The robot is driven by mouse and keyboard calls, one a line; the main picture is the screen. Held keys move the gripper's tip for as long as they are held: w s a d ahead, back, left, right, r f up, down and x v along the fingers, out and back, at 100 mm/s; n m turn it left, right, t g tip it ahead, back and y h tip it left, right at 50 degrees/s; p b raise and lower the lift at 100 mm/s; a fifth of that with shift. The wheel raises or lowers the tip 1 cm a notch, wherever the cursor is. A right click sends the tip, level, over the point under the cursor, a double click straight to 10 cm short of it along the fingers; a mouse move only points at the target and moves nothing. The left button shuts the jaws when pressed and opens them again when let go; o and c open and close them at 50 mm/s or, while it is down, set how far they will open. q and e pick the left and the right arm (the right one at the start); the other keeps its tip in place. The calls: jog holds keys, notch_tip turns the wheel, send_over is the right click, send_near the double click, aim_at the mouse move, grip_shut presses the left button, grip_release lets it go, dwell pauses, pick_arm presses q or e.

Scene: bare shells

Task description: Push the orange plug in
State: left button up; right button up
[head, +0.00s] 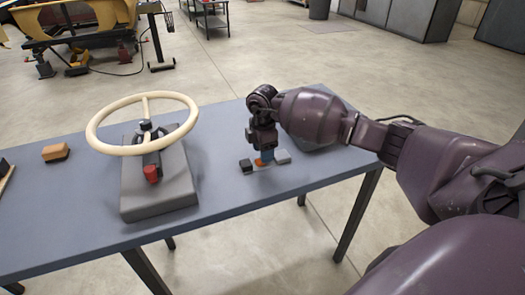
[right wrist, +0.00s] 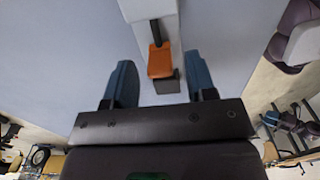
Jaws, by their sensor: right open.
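The orange plug (right wrist: 160,60) shows in the right wrist view, in line with a dark slot or bar on a pale grey housing (right wrist: 150,10). A dark grey block (right wrist: 168,86) adjoins its near end. In the head view, only a bit of the orange plug (head: 260,162) shows under my right gripper (head: 266,157), between a dark block (head: 246,166) and a light grey block (head: 282,157). My right gripper points down with blue fingers open, one on each side of the plug and visibly apart from it in the wrist view. My left gripper is out of view.
A steering wheel (head: 91,132) on a grey box (head: 160,205), with a red knob (head: 151,173), stands left of the plug. An orange-and-dark block (head: 56,152) lies farther left on the blue-grey table (head: 75,225). Table surface around the plug is mostly clear.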

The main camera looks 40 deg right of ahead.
grip_shut()
jog(key=shift+w+a, duration=0.1)
jog(key=shift+a, duration=0.25)
jog(key=shift+w+a+r+p, duration=0.15)
jog(key=shift+a+p, duration=0.1)
jog(key=shift+a, duration=0.35)
jog(key=shift+w+a+p, duration=0.15)
jog(key=shift+a+p, duration=0.1)
jog(key=shift+a, duration=0.5)
jog(key=shift+f, duration=0.2)
grip_release()
jog(key=shift+a, duration=0.1)
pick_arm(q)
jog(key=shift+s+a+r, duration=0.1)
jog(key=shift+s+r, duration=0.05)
